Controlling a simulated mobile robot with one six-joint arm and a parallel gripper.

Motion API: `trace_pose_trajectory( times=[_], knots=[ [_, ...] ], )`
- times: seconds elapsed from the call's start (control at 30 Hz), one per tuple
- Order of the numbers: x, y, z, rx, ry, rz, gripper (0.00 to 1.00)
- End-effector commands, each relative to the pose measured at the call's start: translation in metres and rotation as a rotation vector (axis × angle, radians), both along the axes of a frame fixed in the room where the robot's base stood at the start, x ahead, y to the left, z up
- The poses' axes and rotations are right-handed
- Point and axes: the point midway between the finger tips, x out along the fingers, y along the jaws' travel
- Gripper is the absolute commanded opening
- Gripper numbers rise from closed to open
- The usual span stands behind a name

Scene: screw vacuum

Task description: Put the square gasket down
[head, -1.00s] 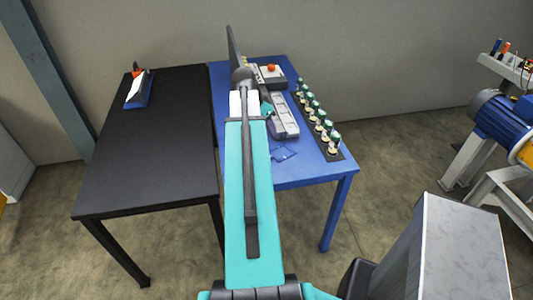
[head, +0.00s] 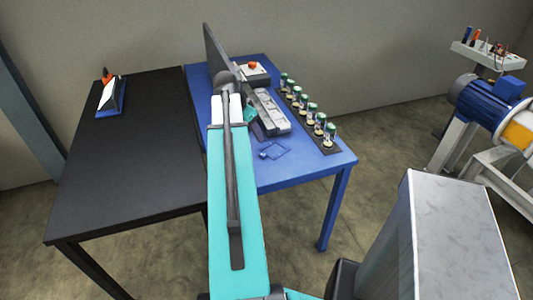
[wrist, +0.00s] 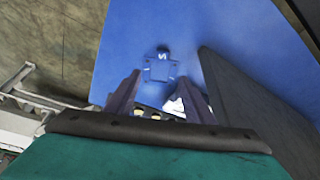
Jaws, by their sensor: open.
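The square gasket (head: 273,151), a thin blue square outline, is at the near part of the blue table (head: 300,174), in front of the grey tray. In the wrist view the gasket (wrist: 160,69) shows against the blue tabletop, just beyond the fingertips, with a small dark round thing at its far edge. It seems to lie flat on the table. My gripper (wrist: 158,80) is open, its two dark fingers apart with nothing clearly held between them. In the head view my arm hides part of the table, and the fingers cannot be made out.
A grey segmented tray (head: 270,112) and a row of several green-topped parts (head: 309,121) stand on the blue table. A dark upright panel (head: 215,55) rises behind my arm. A mostly bare black table (head: 130,165) adjoins on the left, with a small blue-based stand (head: 110,100).

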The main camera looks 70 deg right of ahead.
Motion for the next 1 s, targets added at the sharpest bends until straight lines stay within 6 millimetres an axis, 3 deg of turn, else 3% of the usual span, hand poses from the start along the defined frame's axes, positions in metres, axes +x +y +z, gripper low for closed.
trace_pose_trajectory(
  times=[0.37, 1.0],
  knots=[
    [0.009, 0.004, -0.005, 0.001, 0.000, 0.016, 0.48],
    [0.000, -0.016, -0.060, 0.002, 0.001, 0.018, 0.48]
  ],
)
